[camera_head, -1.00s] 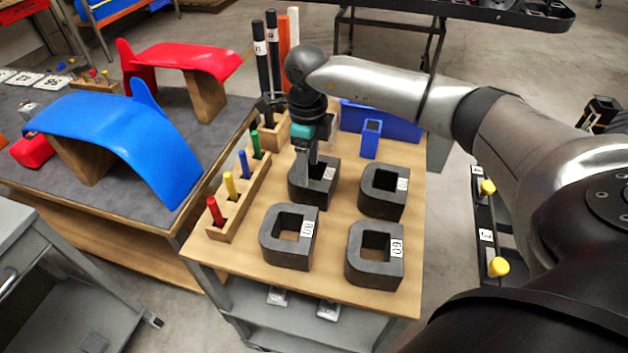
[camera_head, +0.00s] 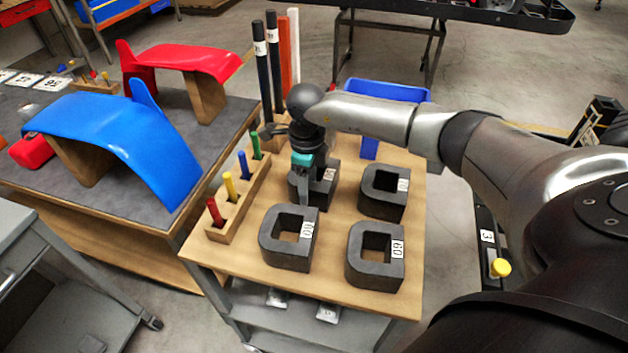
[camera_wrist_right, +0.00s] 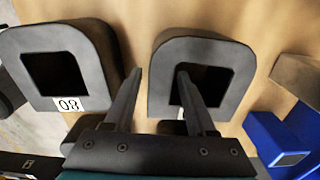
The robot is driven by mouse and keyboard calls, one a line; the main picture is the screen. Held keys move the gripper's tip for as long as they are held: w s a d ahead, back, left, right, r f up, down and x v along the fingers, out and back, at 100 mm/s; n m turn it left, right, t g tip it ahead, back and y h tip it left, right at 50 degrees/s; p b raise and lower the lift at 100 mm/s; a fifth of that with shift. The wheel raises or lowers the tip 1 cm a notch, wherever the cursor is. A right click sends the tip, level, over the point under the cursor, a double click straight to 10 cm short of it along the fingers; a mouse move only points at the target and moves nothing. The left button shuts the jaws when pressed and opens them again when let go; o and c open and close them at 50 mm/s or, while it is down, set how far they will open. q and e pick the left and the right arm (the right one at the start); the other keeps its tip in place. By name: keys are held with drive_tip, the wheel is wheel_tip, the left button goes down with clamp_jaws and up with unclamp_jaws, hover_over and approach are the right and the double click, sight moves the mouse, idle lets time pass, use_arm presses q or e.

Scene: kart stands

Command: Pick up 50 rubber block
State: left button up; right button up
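Several dark grey rubber blocks with square holes stand on a wooden cart top. My right gripper (camera_head: 303,192) is at the back-left block (camera_head: 325,190), whose label is partly hidden and too small for me to read surely. In the right wrist view my right gripper (camera_wrist_right: 160,76) is open, one finger over this block's hole and the other outside its wall (camera_wrist_right: 161,95). The block labelled 80 (camera_head: 271,245) is in front; it also shows in the wrist view (camera_wrist_right: 98,60). The block labelled 60 (camera_head: 370,272) is front right. My left gripper is not in view.
A wooden rack (camera_head: 224,236) of coloured pegs lies along the cart's left edge. A blue bin (camera_head: 385,92) is at the back, and tall rods (camera_head: 274,60) stand at the back left. Another block (camera_head: 378,206) is close on the right. Bare wood lies between the blocks.

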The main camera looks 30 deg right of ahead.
clamp_jaws()
drive_tip(key=shift+w+r, duration=0.1)
idle(1.0)
